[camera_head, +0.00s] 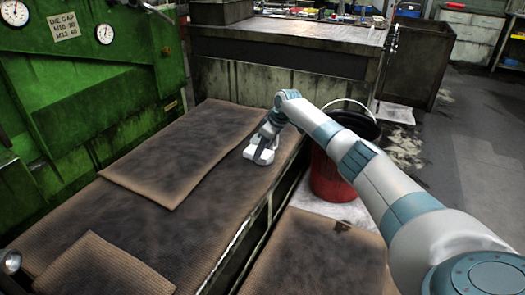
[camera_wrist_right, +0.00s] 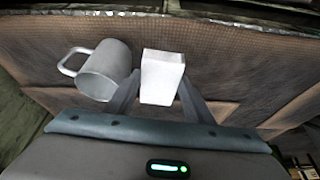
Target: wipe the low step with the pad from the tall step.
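A white block, which looks like the pad (camera_wrist_right: 162,77), shows in the right wrist view on a brown, dark-stained mat. My right gripper (camera_wrist_right: 160,84) has one finger on each side of it, the tips close to its sides. I cannot tell whether they touch it. In the head view my right gripper (camera_head: 262,152) is at the right edge of the higher step (camera_head: 110,222), where gripper and pad are hard to separate. The lower step (camera_head: 318,258), brown with dark smears, lies at the bottom right. My left gripper is not in view.
A red bucket (camera_head: 333,182) stands just right of the higher step, behind my right arm. A green machine with dials (camera_head: 85,75) borders the left. A dark cabinet (camera_head: 285,60) stands behind.

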